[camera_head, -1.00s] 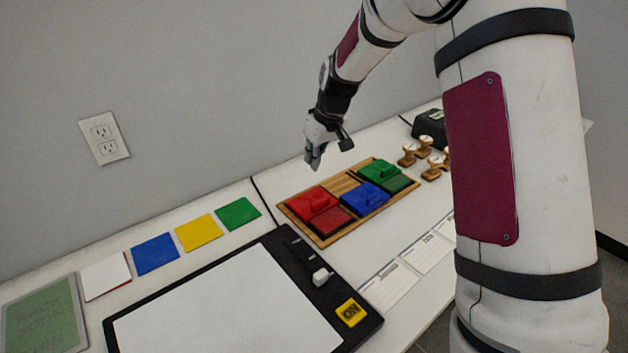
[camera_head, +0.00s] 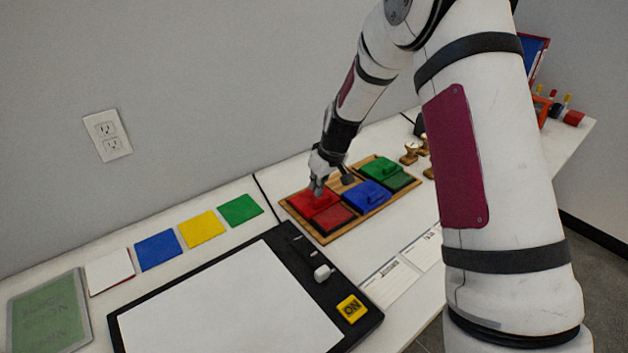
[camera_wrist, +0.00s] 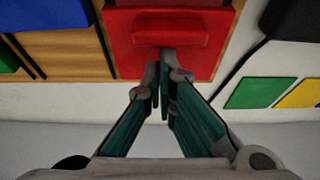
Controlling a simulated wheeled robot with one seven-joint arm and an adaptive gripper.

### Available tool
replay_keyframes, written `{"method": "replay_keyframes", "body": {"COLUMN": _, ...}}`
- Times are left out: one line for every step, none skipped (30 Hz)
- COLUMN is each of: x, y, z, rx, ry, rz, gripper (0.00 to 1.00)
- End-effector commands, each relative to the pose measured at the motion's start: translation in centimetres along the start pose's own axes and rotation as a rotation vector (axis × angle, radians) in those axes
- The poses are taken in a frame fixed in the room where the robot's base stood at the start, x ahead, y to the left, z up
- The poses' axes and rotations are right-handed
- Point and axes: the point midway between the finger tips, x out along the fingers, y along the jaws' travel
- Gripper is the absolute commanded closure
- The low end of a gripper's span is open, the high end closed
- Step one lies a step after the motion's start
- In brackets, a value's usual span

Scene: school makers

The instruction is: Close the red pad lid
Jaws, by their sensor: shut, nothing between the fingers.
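The red pad (camera_head: 332,217) sits at the left end of a wooden tray (camera_head: 325,238). Its bright red lid (camera_head: 306,203) stands open behind the dark red pad face, with a raised handle bar on it. In the wrist view the red lid (camera_wrist: 195,60) fills the top middle, its handle just beyond my fingertips. My gripper (camera_head: 317,190) is shut and empty, its tips at the lid's back part. It also shows in the wrist view (camera_wrist: 163,60). Whether the tips touch the lid cannot be told.
Blue (camera_head: 367,194) and green (camera_head: 381,167) pads share the tray on the right. Wooden stamps (camera_head: 410,152) stand behind them. A black-framed board (camera_head: 225,300) lies in front left, and coloured squares (camera_head: 201,227) lie near the wall. Paper cards (camera_head: 389,283) lie in front of the tray.

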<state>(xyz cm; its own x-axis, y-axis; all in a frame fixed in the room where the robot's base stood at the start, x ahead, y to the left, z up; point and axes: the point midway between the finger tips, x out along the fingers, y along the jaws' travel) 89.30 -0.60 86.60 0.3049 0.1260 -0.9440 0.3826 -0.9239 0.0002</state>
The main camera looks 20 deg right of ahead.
Motion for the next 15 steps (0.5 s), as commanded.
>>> {"method": "replay_keyframes", "body": {"x": 0.0, "y": 0.0, "z": 0.1, "rx": 0.000, "ry": 0.000, "rz": 0.000, "gripper": 1.00}}
{"method": "replay_keyframes", "body": {"x": 0.0, "y": 0.0, "z": 0.1, "rx": 0.000, "ry": 0.001, "rz": 0.000, "gripper": 1.00}}
{"method": "replay_keyframes", "body": {"x": 0.0, "y": 0.0, "z": 0.1, "rx": 0.000, "ry": 0.001, "rz": 0.000, "gripper": 1.00}}
{"method": "replay_keyframes", "body": {"x": 0.0, "y": 0.0, "z": 0.1, "rx": 0.000, "ry": 0.001, "rz": 0.000, "gripper": 1.00}}
{"method": "replay_keyframes", "body": {"x": 0.0, "y": 0.0, "z": 0.1, "rx": 0.000, "ry": 0.001, "rz": 0.000, "gripper": 1.00}}
{"method": "replay_keyframes", "body": {"x": 0.0, "y": 0.0, "z": 0.1, "rx": 0.000, "ry": 0.001, "rz": 0.000, "gripper": 1.00}}
{"method": "replay_keyframes", "body": {"x": 0.0, "y": 0.0, "z": 0.1, "rx": 0.000, "ry": 0.001, "rz": 0.000, "gripper": 1.00}}
{"method": "replay_keyframes", "body": {"x": 0.0, "y": 0.0, "z": 0.1, "rx": 0.000, "ry": 0.001, "rz": 0.000, "gripper": 1.00}}
{"method": "replay_keyframes", "body": {"x": 0.0, "y": 0.0, "z": 0.1, "rx": 0.000, "ry": 0.001, "rz": 0.000, "gripper": 1.00}}
{"method": "replay_keyframes", "body": {"x": -0.1, "y": 0.0, "z": 0.1, "rx": 0.000, "ry": 0.001, "rz": 0.000, "gripper": 1.00}}
{"method": "replay_keyframes", "body": {"x": -0.1, "y": 0.0, "z": 0.3, "rx": 0.001, "ry": 0.000, "rz": 0.000, "gripper": 1.00}}
{"method": "replay_keyframes", "body": {"x": -0.3, "y": 0.1, "z": 0.7, "rx": 0.002, "ry": 0.001, "rz": 0.000, "gripper": 1.00}}
{"method": "replay_keyframes", "body": {"x": -0.5, "y": 0.1, "z": 1.1, "rx": 0.003, "ry": 0.000, "rz": 0.000, "gripper": 1.00}}
{"method": "replay_keyframes", "body": {"x": -0.7, "y": 0.1, "z": 1.6, "rx": 0.004, "ry": -0.001, "rz": -0.001, "gripper": 1.00}}
{"method": "replay_keyframes", "body": {"x": -1.0, "y": 0.1, "z": 2.5, "rx": 0.005, "ry": -0.002, "rz": -0.001, "gripper": 1.00}}
